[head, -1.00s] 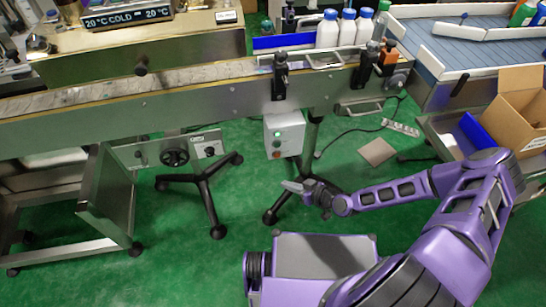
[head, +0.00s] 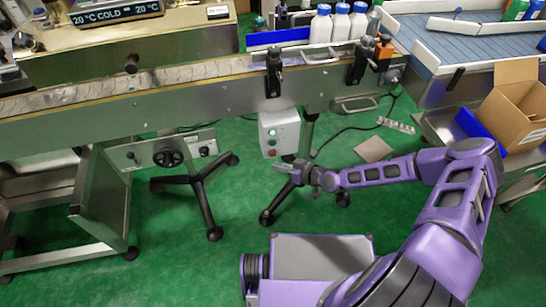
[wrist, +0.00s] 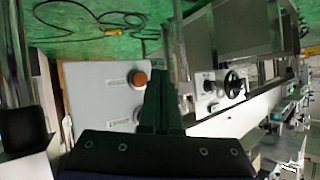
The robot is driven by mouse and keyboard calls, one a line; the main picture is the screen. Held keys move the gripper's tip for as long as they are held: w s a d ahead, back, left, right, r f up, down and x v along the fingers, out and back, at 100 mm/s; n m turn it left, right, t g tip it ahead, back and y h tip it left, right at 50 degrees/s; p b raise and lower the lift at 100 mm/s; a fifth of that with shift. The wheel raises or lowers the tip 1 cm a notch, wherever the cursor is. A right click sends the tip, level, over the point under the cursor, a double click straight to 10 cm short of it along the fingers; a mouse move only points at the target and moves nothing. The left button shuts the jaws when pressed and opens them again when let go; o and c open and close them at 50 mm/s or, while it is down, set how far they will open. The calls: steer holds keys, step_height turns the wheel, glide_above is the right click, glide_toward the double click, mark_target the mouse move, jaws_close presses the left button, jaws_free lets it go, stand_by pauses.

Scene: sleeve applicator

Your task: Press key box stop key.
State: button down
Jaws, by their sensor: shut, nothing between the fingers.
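The key box (head: 282,129) is a pale grey box hanging under the conveyor in the head view, with a lit green key and a red key (head: 271,153) at the bottom. My gripper (head: 277,167) is shut and empty, just below the box front in the head view. Its dark fingers (wrist: 160,98) are beside the orange-red key in the wrist view; I see no clear contact.
The conveyor (head: 180,115) runs above the box, with white bottles (head: 340,25) on it. A black-footed stand (head: 200,190) stands to the left. A cable and power strip (head: 396,125) lie on the green floor behind. A cardboard box (head: 515,105) is at right.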

steer(key=shift+w+a, duration=0.3)
steer(key=shift+w, duration=0.65)
stand_by(1.4)
steer(key=shift+w+a, duration=0.15)
steer(key=shift+w, duration=0.2)
steer(key=shift+w+a, duration=0.1)
steer(key=shift+w, duration=0.3)
stand_by(0.7)
steer(key=shift+s, duration=0.1)
steer(key=shift+s+d, duration=0.25)
steer(key=shift+s, duration=0.45)
steer(key=shift+s, duration=0.1)
steer(key=shift+s+d+p, duration=0.25)
steer(key=shift+s, duration=0.5)
steer(key=shift+s+d+p, duration=0.2)
steer(key=shift+s+p, duration=0.05)
steer(key=shift+s, duration=0.55)
steer(key=shift+s+d+p, duration=0.25)
steer(key=shift+s, duration=0.5)
